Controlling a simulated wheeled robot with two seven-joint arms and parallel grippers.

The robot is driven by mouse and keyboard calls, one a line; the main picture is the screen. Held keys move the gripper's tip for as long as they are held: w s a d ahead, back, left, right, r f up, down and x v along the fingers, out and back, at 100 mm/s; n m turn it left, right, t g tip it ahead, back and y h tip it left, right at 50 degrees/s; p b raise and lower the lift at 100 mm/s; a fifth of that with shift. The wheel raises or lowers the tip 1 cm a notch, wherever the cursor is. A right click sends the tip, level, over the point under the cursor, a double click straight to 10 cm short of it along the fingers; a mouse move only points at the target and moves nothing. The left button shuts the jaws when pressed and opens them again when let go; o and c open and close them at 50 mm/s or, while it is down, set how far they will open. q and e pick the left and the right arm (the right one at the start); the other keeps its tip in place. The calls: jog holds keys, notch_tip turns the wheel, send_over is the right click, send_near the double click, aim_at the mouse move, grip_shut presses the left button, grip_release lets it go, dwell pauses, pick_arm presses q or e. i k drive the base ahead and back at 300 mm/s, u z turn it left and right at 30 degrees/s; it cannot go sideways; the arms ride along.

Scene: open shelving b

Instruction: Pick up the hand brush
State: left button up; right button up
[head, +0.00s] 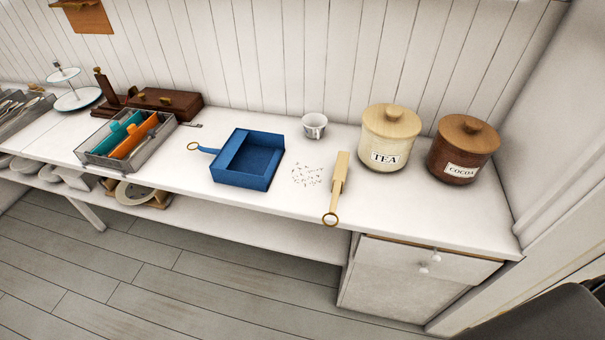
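The hand brush (340,177) is tan with a narrow handle ending in a ring. It lies on the white counter (400,205), its ring end at the front edge and its wider end toward the wall. A blue dustpan (241,178) lies to its left, its handle and ring pointing left. Small dark crumbs (307,175) are scattered between the dustpan and the brush. Neither of my grippers is in view.
A cream TEA canister (391,142) and a brown COCOA canister (463,152) stand right of the brush. A white cup (314,126) stands behind the crumbs. A grey caddy (100,160) holds teal and orange items at left. The counter's front right is clear.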

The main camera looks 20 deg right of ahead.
aim_at(338, 179)
jog(key=k, duration=0.5)
jog(key=z, duration=1.75)
jog(key=i, duration=1.3)
jog(key=u, duration=2.25)
